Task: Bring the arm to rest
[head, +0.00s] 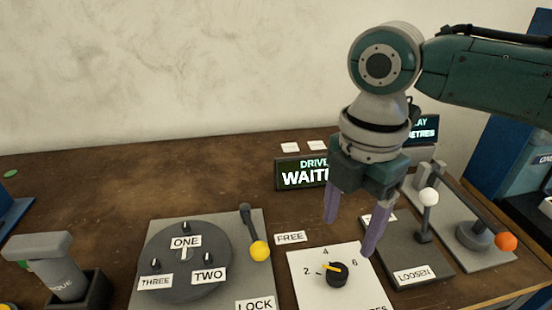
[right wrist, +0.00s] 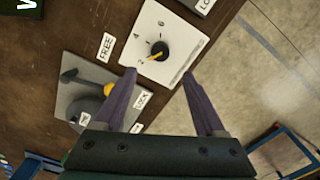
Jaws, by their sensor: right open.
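My right gripper (head: 350,222) hangs above the back part of the table, its purple fingers apart and nothing between them. It covers part of a dark display reading "DRIVE" and "WAIT". In the right wrist view my right gripper (right wrist: 166,88) is open, its fingertips seen near a white dial plate (right wrist: 185,32) with a black knob (right wrist: 154,50) and yellow pointer. My left gripper is not in view.
A round turntable (head: 170,284) marked ONE, TWO, THREE and a yellow-tipped lever (head: 259,251) stand at left. A white-tipped lever (head: 428,198) and an orange-tipped lever (head: 506,242) stand at right. A grey T-handle (head: 38,247) is at far left. The table's back left is mostly clear.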

